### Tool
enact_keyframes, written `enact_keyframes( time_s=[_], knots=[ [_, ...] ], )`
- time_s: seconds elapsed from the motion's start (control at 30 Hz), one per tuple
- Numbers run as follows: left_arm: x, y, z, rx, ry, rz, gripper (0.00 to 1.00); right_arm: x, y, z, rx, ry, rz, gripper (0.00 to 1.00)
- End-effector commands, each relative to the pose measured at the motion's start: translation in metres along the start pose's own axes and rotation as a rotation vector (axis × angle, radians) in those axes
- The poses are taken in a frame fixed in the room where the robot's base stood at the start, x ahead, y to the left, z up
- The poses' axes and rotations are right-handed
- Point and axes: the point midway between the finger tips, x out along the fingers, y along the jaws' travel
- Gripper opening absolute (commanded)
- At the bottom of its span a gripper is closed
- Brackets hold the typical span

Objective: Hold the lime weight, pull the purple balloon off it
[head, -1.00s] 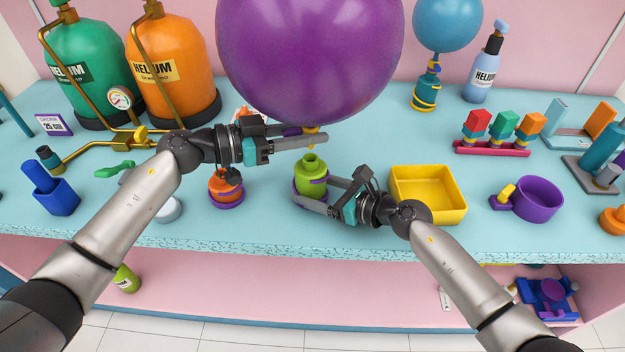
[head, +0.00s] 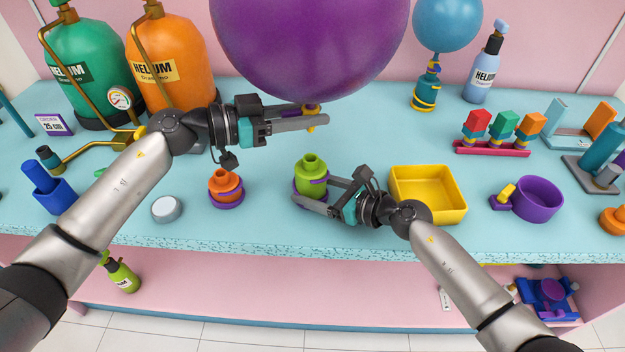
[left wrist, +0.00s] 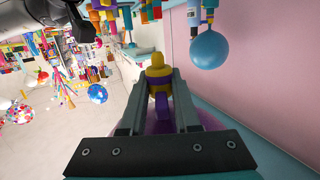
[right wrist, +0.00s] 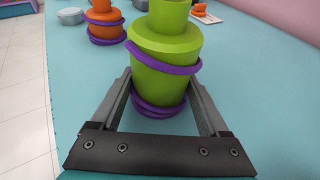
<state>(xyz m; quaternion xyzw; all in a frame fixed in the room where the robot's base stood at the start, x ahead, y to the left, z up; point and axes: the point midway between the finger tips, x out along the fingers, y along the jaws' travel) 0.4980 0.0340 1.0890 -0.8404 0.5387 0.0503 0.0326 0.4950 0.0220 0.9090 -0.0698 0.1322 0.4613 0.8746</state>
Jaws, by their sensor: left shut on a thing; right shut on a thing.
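The large purple balloon (head: 310,45) floats above the counter, its top cut off by the head view. My left gripper (head: 312,115) is shut on its purple neck, which has a yellow piece (left wrist: 156,72) on it in the left wrist view. The lime weight (head: 309,170) stands upright on the counter with purple bands around it. A clear gap separates it from the yellow piece above. My right gripper (head: 318,192) is shut around the weight's lower body; in the right wrist view the fingers flank the lime weight (right wrist: 165,75).
An orange weight (head: 224,184) with a purple band stands to the left, a white round lid (head: 166,209) nearby. A yellow tray (head: 428,213) is close to the right gripper. A blue balloon (head: 447,25) on a yellow-banded weight and helium tanks (head: 172,65) stand behind.

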Motion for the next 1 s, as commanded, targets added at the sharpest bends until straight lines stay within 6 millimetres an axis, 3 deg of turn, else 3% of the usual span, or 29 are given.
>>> enact_keyframes(
  time_s=[0.1,0.13,0.3,0.77,1.0],
  knots=[
    [0.0,0.0,0.0,0.0,0.0,0.0,0.0,0.0,-0.001,0.0,-0.001,0.001,-0.001,0.12],
    [0.0,0.0,0.0,0.0,0.0,0.0,0.0,0.0,-0.001,0.0,-0.001,0.001,-0.001,0.79],
    [0.0,0.0,0.0,-0.001,0.0,0.0,0.0,0.0,-0.001,0.0,-0.001,0.001,-0.001,0.99],
    [0.0,0.0,0.0,-0.001,0.0,0.0,0.0,-0.003,-0.001,0.0,-0.001,0.001,-0.001,1.0],
    [0.0,0.0,0.0,-0.001,0.0,0.0,0.0,-0.031,-0.001,-0.001,-0.003,0.002,-0.002,1.0]
  ],
)
